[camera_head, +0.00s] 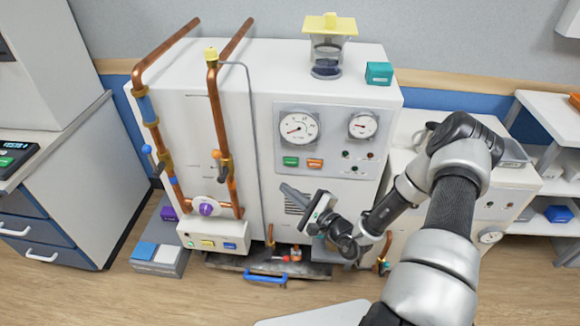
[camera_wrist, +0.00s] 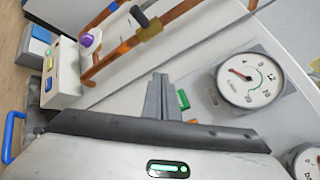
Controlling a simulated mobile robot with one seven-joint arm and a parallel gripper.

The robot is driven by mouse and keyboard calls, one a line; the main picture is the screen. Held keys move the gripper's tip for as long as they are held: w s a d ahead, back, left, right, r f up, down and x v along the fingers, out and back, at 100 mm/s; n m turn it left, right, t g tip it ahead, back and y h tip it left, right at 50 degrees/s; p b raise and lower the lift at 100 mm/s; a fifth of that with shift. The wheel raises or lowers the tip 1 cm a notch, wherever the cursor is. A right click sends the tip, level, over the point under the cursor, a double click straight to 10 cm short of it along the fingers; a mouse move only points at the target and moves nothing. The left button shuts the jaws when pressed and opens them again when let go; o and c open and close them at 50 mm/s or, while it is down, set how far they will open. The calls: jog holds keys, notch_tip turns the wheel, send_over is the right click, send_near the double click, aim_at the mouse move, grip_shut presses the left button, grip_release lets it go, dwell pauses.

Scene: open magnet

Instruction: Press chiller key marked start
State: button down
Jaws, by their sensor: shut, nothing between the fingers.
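The white chiller cabinet (camera_head: 185,100) stands against the wall with a grey control panel on its front. A green key (camera_head: 290,161) and an orange key (camera_head: 315,163) sit side by side below the larger gauge (camera_head: 298,127). Their lettering is too small to read. My gripper (camera_head: 286,191) is shut and empty, below the green key in the picture and in front of a vent. In the wrist view the closed fingers (camera_wrist: 160,92) point up just left of the green key (camera_wrist: 183,99), apparently apart from it. The orange key is mostly hidden there.
Copper pipes (camera_head: 218,120) run down the cabinet's left side. A low box with several small coloured keys (camera_head: 208,243) sits at the bottom. A second gauge (camera_head: 363,125) and small lamps are right of the keys. A glass vessel (camera_head: 327,55) and teal box (camera_head: 379,73) stand on top.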

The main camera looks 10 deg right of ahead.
jog(key=shift+d+f+m+t+h, duration=0.3)
jog(key=shift+f+h, duration=0.1)
jog(key=shift+f, duration=0.1)
jog(key=shift+w, duration=0.1)
jog(key=b, duration=0.3)
send_near(285, 163)
jog(key=shift+s+a+x, duration=0.1)
jog(key=shift+a+x, duration=0.15)
jog(key=shift+x, duration=0.85)
jog(key=shift+s+a+x, duration=0.15)
jog(key=shift+a+x, duration=0.05)
jog(key=shift+x, duration=0.9)
jog(key=shift+w+d, duration=0.15)
jog(key=shift+w, duration=0.25)
jog(key=shift+w+d+b, duration=0.15)
jog(key=shift+w+b, duration=0.2)
jog(key=shift+w, duration=0.05)
dwell(0.5)
jog(key=shift+s, duration=0.15)
jog(key=shift+s+a+p, duration=0.25)
jog(key=shift+s+p, duration=0.15)
jog(key=shift+s, duration=0.25)
